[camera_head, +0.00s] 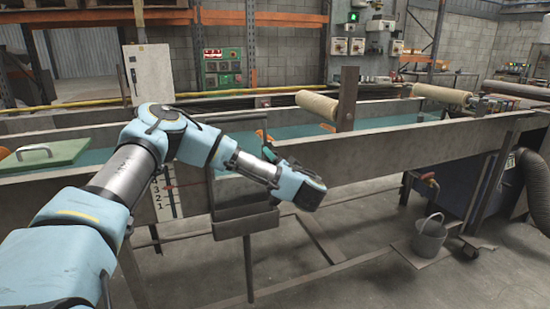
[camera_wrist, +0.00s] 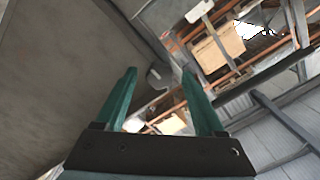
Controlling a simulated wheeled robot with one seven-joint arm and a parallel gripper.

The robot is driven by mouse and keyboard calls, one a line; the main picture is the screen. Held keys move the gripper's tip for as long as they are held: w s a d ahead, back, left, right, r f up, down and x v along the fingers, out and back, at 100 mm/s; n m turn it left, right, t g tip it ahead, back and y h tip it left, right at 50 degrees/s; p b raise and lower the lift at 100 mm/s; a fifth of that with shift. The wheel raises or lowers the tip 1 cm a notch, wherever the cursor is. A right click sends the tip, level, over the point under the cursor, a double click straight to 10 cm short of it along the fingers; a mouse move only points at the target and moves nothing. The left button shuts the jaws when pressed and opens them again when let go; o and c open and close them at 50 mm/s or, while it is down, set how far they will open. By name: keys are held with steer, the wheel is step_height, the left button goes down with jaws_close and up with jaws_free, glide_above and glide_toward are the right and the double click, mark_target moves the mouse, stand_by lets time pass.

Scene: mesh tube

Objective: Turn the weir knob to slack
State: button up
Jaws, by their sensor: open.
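I cannot pick out the weir knob for certain. A pale upright panel (camera_head: 150,78) on the left of the trough carries a small handle or knob (camera_head: 133,76), too small to read. In the wrist view a small grey fitting (camera_wrist: 157,78) shows between the fingers, partly against a large grey surface; I cannot tell what it is. My gripper (camera_wrist: 158,72) is open, with nothing between its two teal fingers, and it points upward toward roof beams. In the head view my arm reaches across the front of the trough, and the fingers are hardly visible.
The long metal trough (camera_head: 400,148) holds water and crosses the view. A green lid (camera_head: 45,154) lies at left. Rollers (camera_head: 317,105) stand above the trough. A bucket (camera_head: 430,236) sits on the floor at right. Open floor lies in front.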

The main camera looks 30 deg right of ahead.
steer(key=shift+w, duration=0.1)
jaws_close()
stand_by(0.6)
